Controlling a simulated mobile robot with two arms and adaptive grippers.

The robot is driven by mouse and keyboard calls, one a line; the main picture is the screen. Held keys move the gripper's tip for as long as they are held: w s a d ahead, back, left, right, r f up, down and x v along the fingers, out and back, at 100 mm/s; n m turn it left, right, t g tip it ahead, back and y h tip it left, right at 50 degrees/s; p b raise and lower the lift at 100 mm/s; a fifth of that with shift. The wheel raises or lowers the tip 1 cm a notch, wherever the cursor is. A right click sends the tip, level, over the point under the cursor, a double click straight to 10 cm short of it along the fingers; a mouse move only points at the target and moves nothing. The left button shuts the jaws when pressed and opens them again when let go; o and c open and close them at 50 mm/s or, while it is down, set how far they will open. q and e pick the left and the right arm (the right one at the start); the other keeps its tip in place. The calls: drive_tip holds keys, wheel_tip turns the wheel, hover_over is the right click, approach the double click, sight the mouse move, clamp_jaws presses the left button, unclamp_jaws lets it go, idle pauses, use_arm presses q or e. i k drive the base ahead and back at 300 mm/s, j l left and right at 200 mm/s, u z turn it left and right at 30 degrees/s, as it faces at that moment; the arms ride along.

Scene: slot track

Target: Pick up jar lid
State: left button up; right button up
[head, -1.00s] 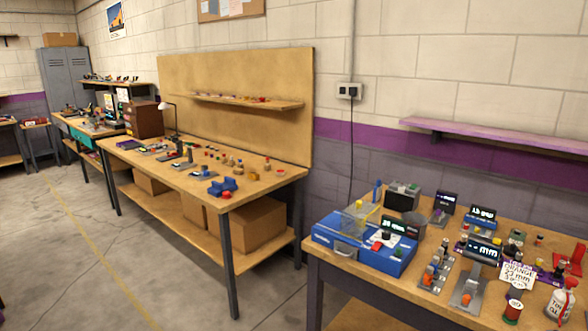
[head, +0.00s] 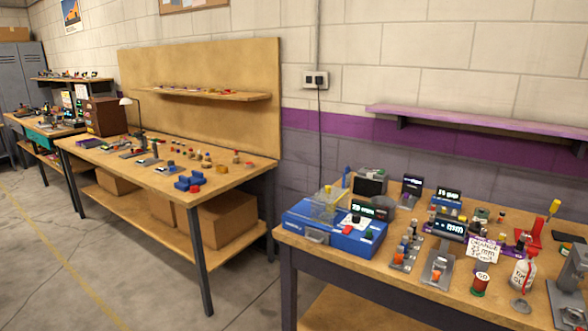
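A small grey round piece (head: 521,304) lies near the front edge of the right workbench (head: 375,272), at the lower right of the head view. It may be the jar lid, but it is too small to tell. A red-and-green spool-like piece (head: 480,284) stands to its left. A white bottle with a red top (head: 523,271) stands just behind it. Neither of my grippers is in view.
A blue case (head: 336,232), a grey stand (head: 438,264), small displays and a handwritten sign (head: 484,250) crowd the right workbench. A purple shelf (head: 480,121) is on the wall above. A longer workbench (head: 232,180) stands left, with open floor before it.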

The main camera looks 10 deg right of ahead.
sight(475, 228)
drive_tip(key=z, duration=1.35)
